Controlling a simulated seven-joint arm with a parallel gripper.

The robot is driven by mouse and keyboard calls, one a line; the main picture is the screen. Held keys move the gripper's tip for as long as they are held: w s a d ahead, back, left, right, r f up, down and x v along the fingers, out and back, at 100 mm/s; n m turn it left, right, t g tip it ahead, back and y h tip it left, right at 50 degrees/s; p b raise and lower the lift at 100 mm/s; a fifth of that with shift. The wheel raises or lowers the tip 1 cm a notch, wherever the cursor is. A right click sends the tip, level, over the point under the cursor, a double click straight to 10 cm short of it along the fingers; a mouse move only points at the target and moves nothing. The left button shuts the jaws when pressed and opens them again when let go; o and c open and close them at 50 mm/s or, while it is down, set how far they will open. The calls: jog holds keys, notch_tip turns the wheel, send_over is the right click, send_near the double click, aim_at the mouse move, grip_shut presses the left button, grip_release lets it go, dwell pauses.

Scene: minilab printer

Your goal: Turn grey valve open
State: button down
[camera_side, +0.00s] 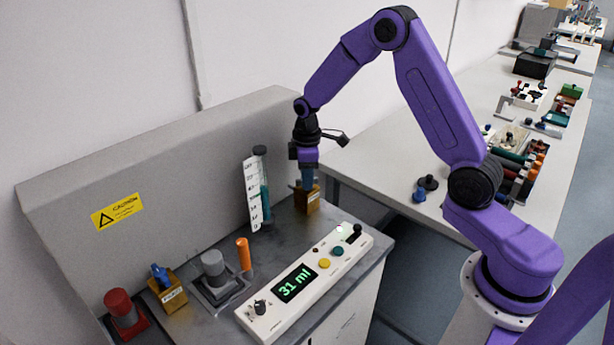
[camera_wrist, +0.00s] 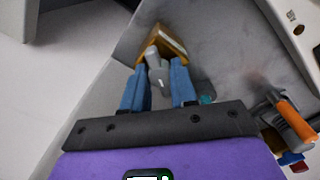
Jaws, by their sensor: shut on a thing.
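The grey valve is a grey handle (camera_wrist: 155,68) on an orange-yellow block (camera_wrist: 172,42), which stands at the back right of the metal bench in the side view (camera_side: 313,203). My gripper (camera_side: 307,184) reaches straight down onto it from above. In the wrist view my gripper's blue fingers (camera_wrist: 158,75) lie on either side of the grey handle, and they are shut on it. In the side view the fingers mostly hide the handle, so its exact angle is hard to tell there.
A graduated tube (camera_side: 264,190) with teal liquid stands left of the valve. A white control panel (camera_side: 275,313) reads 31 ml. An orange cylinder (camera_side: 244,254), a grey knob (camera_side: 214,267), a blue valve (camera_side: 160,275) and a red knob (camera_side: 119,305) stand further left.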

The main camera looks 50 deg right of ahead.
jog(key=m, duration=0.5)
jog(key=shift+m, duration=0.3)
jog(key=m, duration=0.5)
jog(key=shift+w+m, duration=0.1)
jog(key=shift+m, duration=0.3)
jog(key=c, duration=0.9)
grip_release()
jog(key=shift+r, duration=0.1)
jog(key=r, duration=1.7)
jog(key=shift+a+r, duration=0.15)
jog(key=shift+a, duration=0.15)
